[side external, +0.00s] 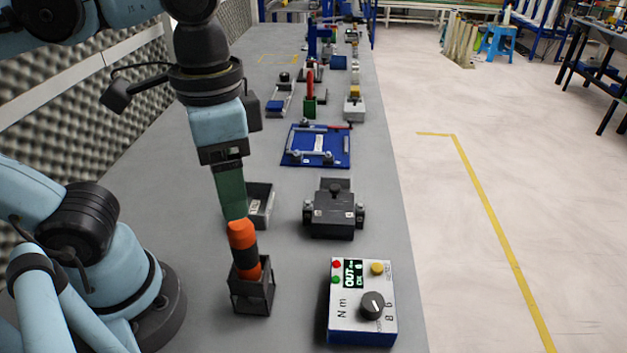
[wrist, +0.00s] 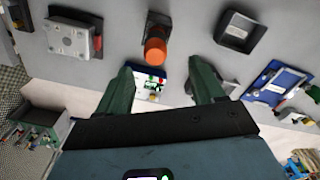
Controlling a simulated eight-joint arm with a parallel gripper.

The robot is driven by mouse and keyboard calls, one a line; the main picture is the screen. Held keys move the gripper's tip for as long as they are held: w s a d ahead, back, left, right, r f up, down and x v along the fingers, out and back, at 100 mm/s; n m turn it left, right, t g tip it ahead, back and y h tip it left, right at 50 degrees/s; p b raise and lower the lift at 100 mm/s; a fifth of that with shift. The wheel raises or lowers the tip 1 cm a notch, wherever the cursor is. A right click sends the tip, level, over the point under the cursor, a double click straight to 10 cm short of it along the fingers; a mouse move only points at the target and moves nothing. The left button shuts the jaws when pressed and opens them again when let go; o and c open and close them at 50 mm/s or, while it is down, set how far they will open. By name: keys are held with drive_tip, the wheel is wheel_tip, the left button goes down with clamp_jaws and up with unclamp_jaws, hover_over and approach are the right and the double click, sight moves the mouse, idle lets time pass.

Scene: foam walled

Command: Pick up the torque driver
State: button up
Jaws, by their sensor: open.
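The torque driver, with an orange and black handle (side external: 243,236), stands upright in a small dark open-framed holder (side external: 252,292) on the grey bench. The orange end of the driver also shows in the wrist view (wrist: 155,51), beyond and between the fingertips. My gripper (side external: 235,216) points down just above the driver's top in the side view. Its green fingers are apart in the wrist view (wrist: 162,66), with nothing between them. The driver's lower end is hidden by the holder.
A white and blue torque tester box (side external: 345,308) with a knob stands right of the holder. A dark open tray (side external: 262,205) sits behind the gripper. A black fixture (side external: 333,212) and a blue plate (side external: 318,146) lie farther back. Grey foam (side external: 130,110) lines the left side.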

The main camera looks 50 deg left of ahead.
sight(244, 245)
wheel_tip(244, 245, down, 6)
drive_tip(key=shift+d+f, duration=0.25)
drive_tip(key=shift+f, duration=0.7)
drive_tip(key=shift+d+f, duration=0.2)
drive_tip(key=shift+f, duration=1.5)
drive_tip(key=c, duration=1.2)
